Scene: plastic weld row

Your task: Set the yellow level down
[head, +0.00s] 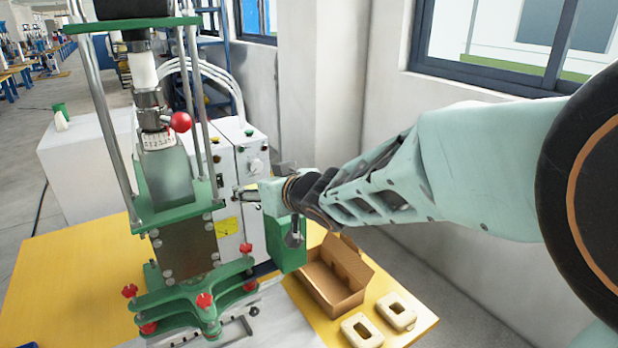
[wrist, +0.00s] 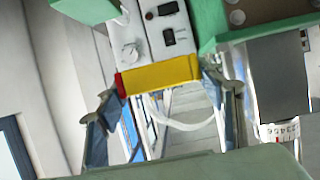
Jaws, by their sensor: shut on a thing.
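The yellow level (wrist: 160,74) shows in the wrist view as a short yellow bar with a red left end, spanning the gap between my fingertips. My gripper (wrist: 168,92) is shut on it, one finger at each end. In the head view my gripper (head: 243,193) is raised beside the green press, in front of the white control box. The level cannot be made out clearly there.
The green press (head: 185,250) with red knobs stands on the yellow table (head: 50,270). The white control box (head: 250,160) is behind. An open cardboard box (head: 335,275) and two cream frame-shaped parts (head: 362,330) (head: 397,311) lie at the right. Bare tabletop shows at the left.

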